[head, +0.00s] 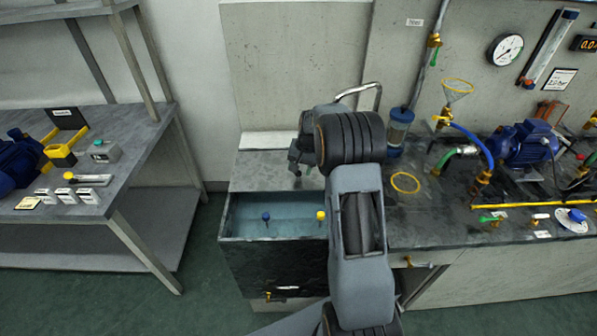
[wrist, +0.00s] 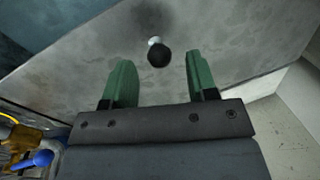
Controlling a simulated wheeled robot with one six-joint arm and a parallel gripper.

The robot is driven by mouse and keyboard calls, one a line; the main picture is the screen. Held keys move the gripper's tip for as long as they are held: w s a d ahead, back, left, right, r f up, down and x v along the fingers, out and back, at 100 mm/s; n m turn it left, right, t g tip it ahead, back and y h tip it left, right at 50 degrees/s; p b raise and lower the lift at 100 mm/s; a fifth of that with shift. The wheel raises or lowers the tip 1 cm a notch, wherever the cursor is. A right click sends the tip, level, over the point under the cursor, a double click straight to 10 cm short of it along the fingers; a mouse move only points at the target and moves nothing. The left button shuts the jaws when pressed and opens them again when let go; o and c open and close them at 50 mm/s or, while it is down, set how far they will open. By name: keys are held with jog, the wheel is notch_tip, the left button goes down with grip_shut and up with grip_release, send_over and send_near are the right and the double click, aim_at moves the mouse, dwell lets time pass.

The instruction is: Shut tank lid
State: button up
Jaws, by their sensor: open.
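The tank (head: 272,258) has a dark front, and its front part is open with bluish water (head: 290,214) showing inside. A grey plate that looks like the tank lid (head: 258,172) lies flat behind the opening. In the wrist view the lid (wrist: 225,30) fills much of the picture and carries a round black knob (wrist: 158,56) on a pale stem. My gripper (head: 297,174) is above the lid in the head view. Its green fingers (wrist: 158,78) are open and empty, with the knob showing between and beyond their tips. My arm hides the lid's right side.
A blue knob (head: 266,217) and a yellow knob (head: 321,216) show at the tank opening. A bent metal pipe (head: 362,91) rises behind my arm. A filter (head: 398,130) and a blue pump (head: 525,143) stand right on the bench. Floor is clear left of the tank.

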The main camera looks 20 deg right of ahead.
jog(key=shift+w+a+f, duration=0.1)
jog(key=shift+a+f, duration=0.1)
jog(key=shift+f, duration=0.8)
jog(key=shift+c, duration=0.3)
grip_shut()
